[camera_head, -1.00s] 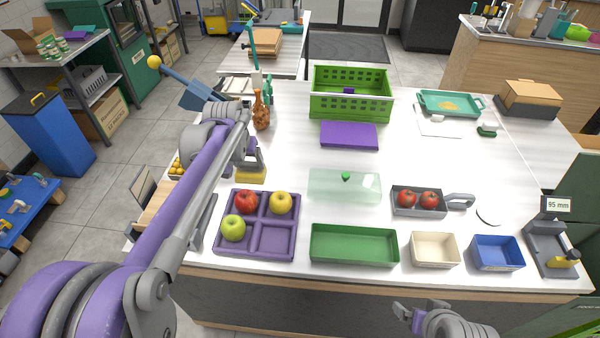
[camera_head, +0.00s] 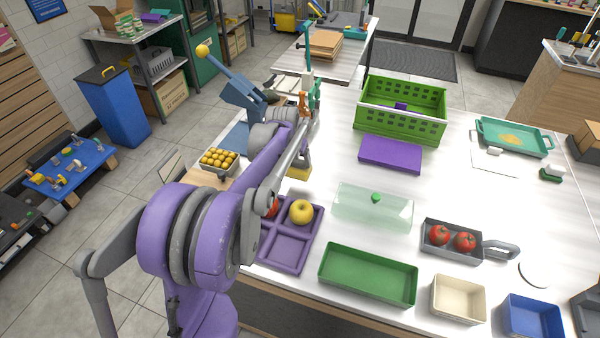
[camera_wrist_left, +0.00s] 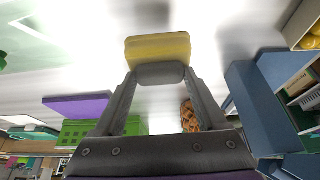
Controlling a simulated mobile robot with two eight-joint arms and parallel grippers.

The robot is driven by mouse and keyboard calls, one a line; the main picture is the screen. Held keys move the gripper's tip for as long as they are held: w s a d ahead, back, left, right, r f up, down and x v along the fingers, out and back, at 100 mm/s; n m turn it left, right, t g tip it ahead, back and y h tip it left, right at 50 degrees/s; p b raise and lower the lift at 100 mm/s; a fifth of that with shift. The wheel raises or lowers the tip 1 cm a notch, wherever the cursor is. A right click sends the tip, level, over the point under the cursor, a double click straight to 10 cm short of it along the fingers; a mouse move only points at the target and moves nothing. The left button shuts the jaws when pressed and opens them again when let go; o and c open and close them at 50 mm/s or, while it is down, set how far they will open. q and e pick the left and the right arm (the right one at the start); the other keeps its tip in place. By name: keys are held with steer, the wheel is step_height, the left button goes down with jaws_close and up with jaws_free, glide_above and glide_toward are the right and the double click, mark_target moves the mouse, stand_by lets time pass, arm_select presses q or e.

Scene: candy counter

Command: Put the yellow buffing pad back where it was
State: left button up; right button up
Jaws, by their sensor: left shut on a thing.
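The yellow buffing pad (camera_wrist_left: 158,48) is a thick yellow block. My left gripper (camera_wrist_left: 160,75) is shut on it, with the pad at the fingertips in the left wrist view. In the head view the pad (camera_head: 299,174) shows as a small yellow patch below my left gripper (camera_head: 301,158), just behind the purple divided tray (camera_head: 318,222). My left arm covers much of the area around it. I cannot tell whether the pad touches the counter. My right gripper is out of view.
An apple (camera_head: 301,212) sits in the tray. A brown patterned vase (camera_wrist_left: 188,116) stands near the left gripper. A purple slab (camera_head: 391,155), green crate (camera_head: 427,128), translucent green box (camera_head: 345,206) and green bin (camera_head: 368,279) lie right. Bare white counter lies between pad and slab.

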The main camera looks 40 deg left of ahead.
mark_target(296, 168)
arm_select(q)
steer(key=shift+w+f, duration=0.1)
steer(key=shift+f, duration=2.15)
steer(key=shift+d+f, duration=0.1)
steer(key=shift+f, duration=0.1)
steer(key=o, duration=1.1)
